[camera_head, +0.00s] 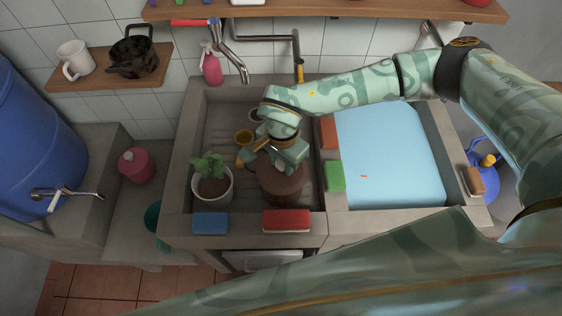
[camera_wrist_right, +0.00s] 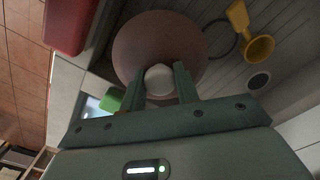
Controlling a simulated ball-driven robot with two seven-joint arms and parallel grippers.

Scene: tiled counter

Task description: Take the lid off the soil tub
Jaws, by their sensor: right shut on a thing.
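The soil tub (camera_head: 282,190) is a round brown shape in the left sink basin, to the right of a potted plant. My right gripper (camera_head: 281,167) is above it and covers part of its top. In the right wrist view, the round brown lid (camera_wrist_right: 135,45) has a pale knob (camera_wrist_right: 159,80) in its middle. The two fingers of my right gripper (camera_wrist_right: 159,88) are shut on this knob, one on each side. I cannot tell whether the lid sits on the tub's rim or is slightly raised. My left gripper is not in view.
A potted plant (camera_head: 212,186) stands left of the tub. A blue sponge (camera_head: 210,223) and a red brush (camera_head: 287,221) lie on the front ledge. A green sponge (camera_head: 334,176) is right of the tub, beside the water-blue basin (camera_head: 390,155).

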